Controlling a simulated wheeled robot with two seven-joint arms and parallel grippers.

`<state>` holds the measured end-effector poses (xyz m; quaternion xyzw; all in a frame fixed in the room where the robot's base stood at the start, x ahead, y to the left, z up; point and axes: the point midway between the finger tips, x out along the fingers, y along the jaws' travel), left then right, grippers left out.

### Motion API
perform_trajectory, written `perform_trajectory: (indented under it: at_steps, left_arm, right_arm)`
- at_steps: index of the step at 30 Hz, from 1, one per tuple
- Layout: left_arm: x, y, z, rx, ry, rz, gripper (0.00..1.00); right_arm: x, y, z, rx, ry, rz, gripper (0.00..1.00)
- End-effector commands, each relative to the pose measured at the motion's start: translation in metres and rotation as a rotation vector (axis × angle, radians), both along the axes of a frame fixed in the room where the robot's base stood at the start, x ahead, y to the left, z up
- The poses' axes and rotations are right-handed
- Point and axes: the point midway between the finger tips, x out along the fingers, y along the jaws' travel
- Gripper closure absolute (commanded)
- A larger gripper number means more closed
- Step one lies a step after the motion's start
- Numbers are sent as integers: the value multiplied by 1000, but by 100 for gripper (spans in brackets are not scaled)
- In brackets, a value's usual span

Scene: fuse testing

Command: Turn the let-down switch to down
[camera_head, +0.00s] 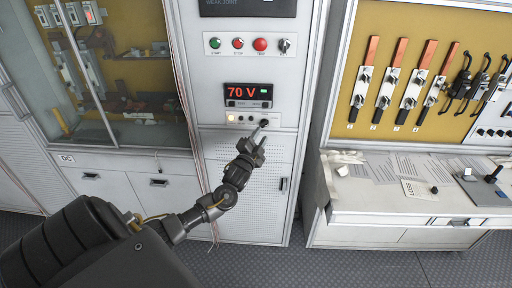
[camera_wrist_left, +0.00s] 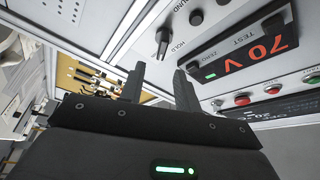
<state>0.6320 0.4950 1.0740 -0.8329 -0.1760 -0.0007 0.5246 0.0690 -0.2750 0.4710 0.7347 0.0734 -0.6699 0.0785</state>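The grey cabinet panel (camera_head: 212,85) has a row of small controls under its red 70 V display. A dark switch (camera_head: 264,123) sits at the right end of this row; I take it as the let-down switch, though its name is not readable. In the left wrist view this black switch (camera_wrist_left: 162,41) shows beside the word HOLD, beyond the fingertips. My left gripper (camera_head: 257,142) is just below the switch in the head view. Its fingers are apart with nothing between them in the left wrist view (camera_wrist_left: 157,70). Contact with the switch cannot be made out. My right gripper is out of view.
The 70 V display (camera_head: 248,94) and a row of green and red buttons (camera_head: 238,44) lie above the switch. A perforated door (camera_head: 230,205) is below. A white desk (camera_head: 380,190) with papers and a yellow board (camera_head: 390,25) stand right; a glass cabinet (camera_head: 115,75) stands left.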

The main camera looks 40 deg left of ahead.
Motion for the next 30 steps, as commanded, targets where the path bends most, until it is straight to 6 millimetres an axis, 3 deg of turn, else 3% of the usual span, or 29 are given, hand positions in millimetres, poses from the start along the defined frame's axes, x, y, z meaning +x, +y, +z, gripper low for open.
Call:
perform_trajectory:
  at_steps: [3,9,30]
  left_arm:
    - [-20,-6,-6,-1,0,-2,67]
    - [-37,-11,-8,0,-1,0,67]
    - [-40,-12,-7,-32,-10,-6,67]
  right_arm:
    - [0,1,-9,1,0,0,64]
    - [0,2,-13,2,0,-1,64]
    - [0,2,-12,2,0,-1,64]
